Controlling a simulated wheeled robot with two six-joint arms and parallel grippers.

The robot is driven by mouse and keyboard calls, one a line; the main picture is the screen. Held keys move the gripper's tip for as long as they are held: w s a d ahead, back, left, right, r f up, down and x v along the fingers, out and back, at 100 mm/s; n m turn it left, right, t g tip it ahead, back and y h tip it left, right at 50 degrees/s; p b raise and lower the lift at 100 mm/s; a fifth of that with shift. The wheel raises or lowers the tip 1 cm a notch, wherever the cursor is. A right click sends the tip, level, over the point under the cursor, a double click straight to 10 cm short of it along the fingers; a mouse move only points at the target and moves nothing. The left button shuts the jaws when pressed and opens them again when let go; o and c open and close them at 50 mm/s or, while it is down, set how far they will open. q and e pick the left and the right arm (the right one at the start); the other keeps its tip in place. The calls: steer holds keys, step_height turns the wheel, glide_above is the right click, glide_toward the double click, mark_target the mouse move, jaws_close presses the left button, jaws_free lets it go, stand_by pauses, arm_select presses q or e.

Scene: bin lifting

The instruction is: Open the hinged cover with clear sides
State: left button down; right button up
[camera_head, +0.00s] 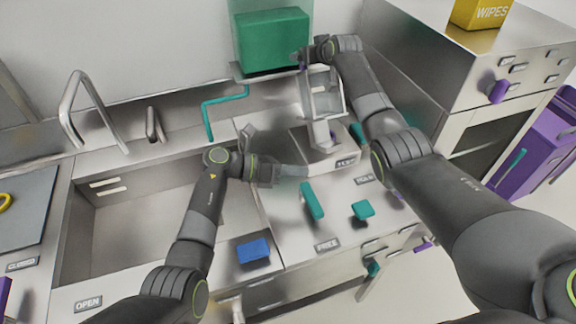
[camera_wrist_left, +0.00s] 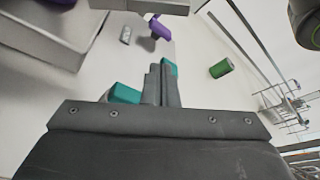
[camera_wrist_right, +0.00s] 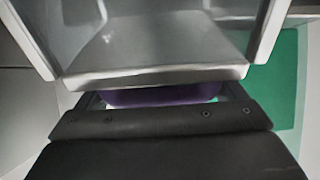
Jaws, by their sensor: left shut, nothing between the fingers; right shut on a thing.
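The hinged cover (camera_head: 336,101) has a pale frame and clear sides. In the head view it stands tipped up above its low metal base (camera_head: 312,146) and looks open. My right gripper (camera_head: 304,58) is at its upper end. In the right wrist view the cover's clear panels (camera_wrist_right: 150,45) fill the top, and the purple handle (camera_wrist_right: 160,95) lies between the fingers, which are shut on it. My left gripper (camera_head: 298,171) is shut and empty, in front of the base and apart from the cover. Its closed fingers also show in the left wrist view (camera_wrist_left: 162,86).
A green box (camera_head: 272,40) stands on a shelf behind. A sink basin (camera_head: 125,215) is at left, with a blue block (camera_head: 253,250) at its front right. Teal pieces (camera_head: 362,210) stand on the counter. A metal appliance (camera_head: 480,65) carrying a yellow wipes box (camera_head: 482,12) is at right.

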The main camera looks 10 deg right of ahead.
mark_target(323, 151)
steer(key=shift+f, duration=0.2)
arm_select(q)
steer(key=shift+w+d+r, duration=0.3)
steer(key=shift+w+d, duration=0.05)
steer(key=shift+d, duration=0.45)
steer(key=shift+w+d+r, duration=0.3)
steer(key=shift+w+d, duration=0.05)
steer(key=shift+d, duration=0.5)
steer(key=shift+w+d+r, duration=0.3)
steer(key=shift+w+d, duration=0.05)
steer(key=shift+d, duration=0.45)
steer(key=shift+w+a+r+n, duration=0.1)
steer(key=shift+w+r+n, duration=0.2)
steer(key=shift+w+r, duration=0.4)
arm_select(e)
steer(key=shift+w+f, duration=0.15)
steer(key=shift+f, duration=0.05)
arm_select(q)
steer(key=shift+s+r, duration=0.15)
arm_select(e)
steer(key=o, duration=1.1)
arm_select(q)
steer(key=shift+s, duration=0.2)
arm_select(e)
steer(key=shift+r, duration=0.25)
